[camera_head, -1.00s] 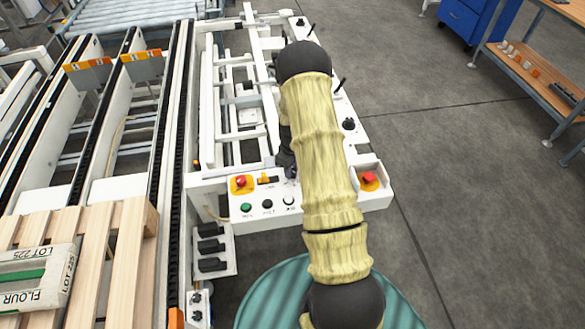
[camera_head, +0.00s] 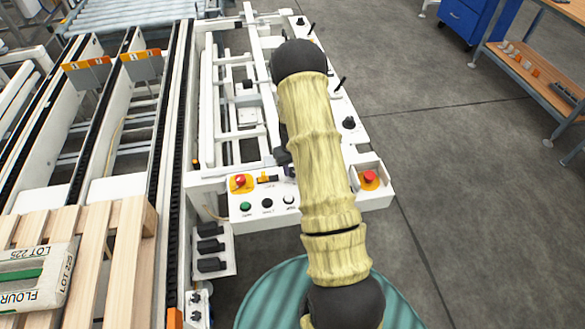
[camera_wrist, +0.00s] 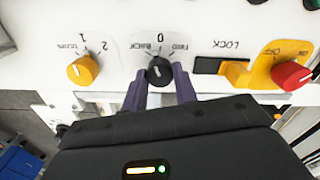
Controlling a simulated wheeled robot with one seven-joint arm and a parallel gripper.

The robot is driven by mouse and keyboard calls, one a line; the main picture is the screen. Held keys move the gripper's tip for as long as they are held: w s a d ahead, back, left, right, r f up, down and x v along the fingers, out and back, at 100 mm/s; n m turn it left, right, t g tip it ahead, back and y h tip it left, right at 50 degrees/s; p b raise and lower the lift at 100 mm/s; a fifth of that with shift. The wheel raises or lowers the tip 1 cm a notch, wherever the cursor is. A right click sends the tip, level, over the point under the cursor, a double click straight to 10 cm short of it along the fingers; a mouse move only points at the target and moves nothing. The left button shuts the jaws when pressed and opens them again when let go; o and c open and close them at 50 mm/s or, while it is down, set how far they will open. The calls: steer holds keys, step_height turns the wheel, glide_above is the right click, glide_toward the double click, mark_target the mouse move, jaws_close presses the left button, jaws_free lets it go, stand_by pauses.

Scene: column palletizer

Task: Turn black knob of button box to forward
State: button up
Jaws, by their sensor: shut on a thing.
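The black knob (camera_wrist: 159,71) is on the white panel of the button box (camera_wrist: 125,15) in the wrist view. Upside-down lettering around it reads BACK, 0 and FWD. My gripper (camera_wrist: 160,84) has its two purple-grey fingers on either side of the knob, shut on it. A small light mark shows on the knob, but its exact pointing is hard to tell. In the head view the button box (camera_head: 256,216) is at the middle, and my arm hides the knob and most of my gripper.
A yellow knob (camera_wrist: 83,70) is left of the black knob. A yellow lock lever (camera_wrist: 236,72) and a red knob (camera_wrist: 291,75) are on its right. In the head view, a red stop button (camera_head: 369,176) is right of my arm, and open floor lies beyond.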

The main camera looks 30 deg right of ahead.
steer(key=m, duration=0.6)
steer(key=shift+b, duration=0.3)
steer(key=m, duration=0.7)
steer(key=shift+r, duration=0.1)
steer(key=o, duration=1)
steer(key=shift+c, duration=0.2)
step_height(320, 180, up, 17)
steer(key=shift+r+b, duration=0.15)
steer(key=shift+b, duration=0.2)
steer(key=shift+s, duration=0.1)
